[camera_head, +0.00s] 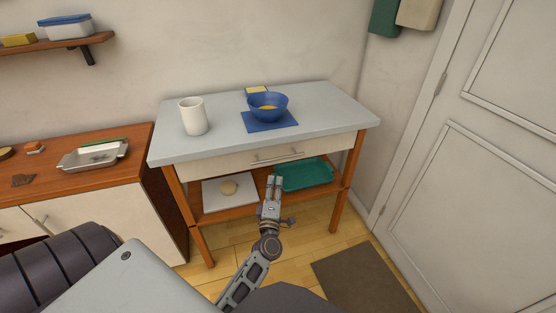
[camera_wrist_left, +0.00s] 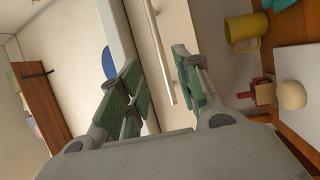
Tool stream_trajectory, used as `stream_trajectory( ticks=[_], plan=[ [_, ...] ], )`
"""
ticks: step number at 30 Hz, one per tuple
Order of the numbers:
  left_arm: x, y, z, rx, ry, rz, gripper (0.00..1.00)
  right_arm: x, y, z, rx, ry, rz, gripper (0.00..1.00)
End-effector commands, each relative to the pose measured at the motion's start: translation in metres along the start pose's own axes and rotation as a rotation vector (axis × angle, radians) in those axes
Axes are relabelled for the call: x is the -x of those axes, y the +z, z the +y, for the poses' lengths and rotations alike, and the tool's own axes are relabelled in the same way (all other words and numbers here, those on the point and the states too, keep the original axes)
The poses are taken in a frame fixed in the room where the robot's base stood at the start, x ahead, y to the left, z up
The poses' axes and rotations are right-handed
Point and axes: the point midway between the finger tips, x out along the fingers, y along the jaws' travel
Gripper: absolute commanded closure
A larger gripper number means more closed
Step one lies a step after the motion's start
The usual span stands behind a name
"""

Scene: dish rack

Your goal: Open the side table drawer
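The side table has a grey top (camera_head: 320,115) and wooden legs. Its pale drawer (camera_head: 215,165) looks shut, flush under the top. The drawer's metal bar handle (camera_head: 277,156) also shows in the left wrist view (camera_wrist_left: 160,50). My left gripper (camera_head: 273,181) is in front of the table, a little below the handle in the head view. In the left wrist view its green-padded fingers (camera_wrist_left: 165,92) are apart, with the handle showing in the gap between them. I cannot tell whether they touch it. My right gripper is not in view.
A white mug (camera_head: 193,116) and a blue bowl (camera_head: 267,105) on a blue mat (camera_head: 283,124) stand on the table. A teal tray (camera_head: 303,174) and a white board (camera_head: 211,195) lie on the lower shelf. A wooden cabinet (camera_head: 90,184) is left, a door (camera_head: 470,160) right.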

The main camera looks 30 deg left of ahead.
Motion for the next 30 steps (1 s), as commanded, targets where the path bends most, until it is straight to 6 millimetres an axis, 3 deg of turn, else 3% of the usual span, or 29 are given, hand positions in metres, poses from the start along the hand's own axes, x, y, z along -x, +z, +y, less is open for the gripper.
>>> stream_trajectory(
  ticks=[19,30],
  plan=[
    [-0.058,0.0,0.001,0.0,0.002,0.001,0.66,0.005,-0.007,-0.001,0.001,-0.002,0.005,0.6],
    [-0.091,0.0,0.001,0.001,0.002,0.001,0.66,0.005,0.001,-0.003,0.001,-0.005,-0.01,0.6]
  ],
)
